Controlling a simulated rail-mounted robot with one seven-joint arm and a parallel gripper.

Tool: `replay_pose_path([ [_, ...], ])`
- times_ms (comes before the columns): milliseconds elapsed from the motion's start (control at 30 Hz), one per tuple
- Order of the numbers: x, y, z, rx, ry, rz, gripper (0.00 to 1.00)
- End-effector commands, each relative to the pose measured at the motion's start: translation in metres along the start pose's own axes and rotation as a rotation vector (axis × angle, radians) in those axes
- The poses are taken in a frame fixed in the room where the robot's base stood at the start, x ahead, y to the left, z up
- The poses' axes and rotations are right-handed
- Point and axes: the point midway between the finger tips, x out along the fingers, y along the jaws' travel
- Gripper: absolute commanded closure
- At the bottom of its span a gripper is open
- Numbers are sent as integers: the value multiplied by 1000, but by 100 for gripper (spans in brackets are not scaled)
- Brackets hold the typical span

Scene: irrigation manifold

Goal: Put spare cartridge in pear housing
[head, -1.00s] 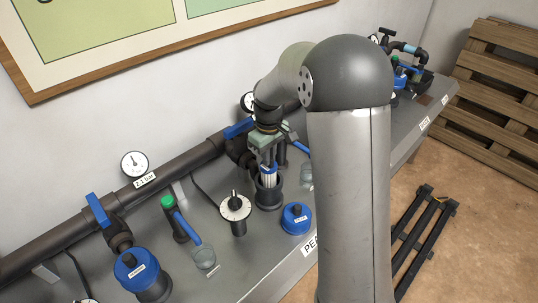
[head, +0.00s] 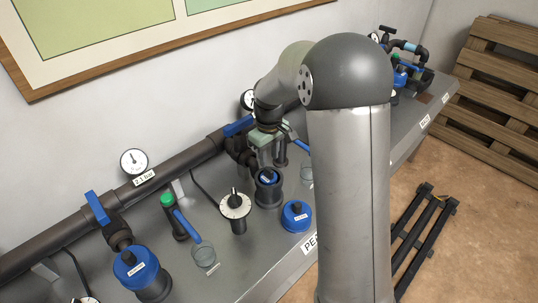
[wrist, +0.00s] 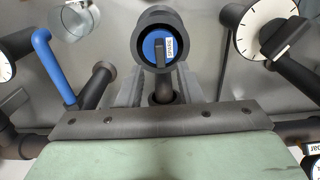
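The spare cartridge (head: 267,176) is down inside the dark pear housing (head: 268,196); only its blue top with a dark handle shows. In the wrist view the blue cartridge top (wrist: 153,48), labelled SPARE, sits within the round housing rim (wrist: 182,22). My gripper (wrist: 160,84) is open, its two grey fingers spread apart, with no cartridge held between them. In the head view my gripper (head: 268,148) is just behind the housing, its fingers partly hidden. A blue cap (head: 297,215) lies on the bench right of the housing.
A dial on a post (head: 235,207) stands left of the housing. A blue-handled valve with a clear cup (head: 204,255) and another blue-capped housing (head: 137,270) are further left. The main pipe (head: 170,178) runs along the wall. My arm hides the bench to the right.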

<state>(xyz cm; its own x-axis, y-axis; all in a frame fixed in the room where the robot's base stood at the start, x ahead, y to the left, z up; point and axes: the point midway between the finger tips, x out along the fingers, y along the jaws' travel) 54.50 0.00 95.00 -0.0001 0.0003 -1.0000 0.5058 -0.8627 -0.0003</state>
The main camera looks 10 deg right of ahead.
Motion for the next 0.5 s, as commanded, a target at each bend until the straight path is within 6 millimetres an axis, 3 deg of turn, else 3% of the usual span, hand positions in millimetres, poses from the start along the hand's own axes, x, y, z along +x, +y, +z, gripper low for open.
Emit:
replay_pose_path([
  [500, -104, 0, 0, 0, 3, 2, 67],
])
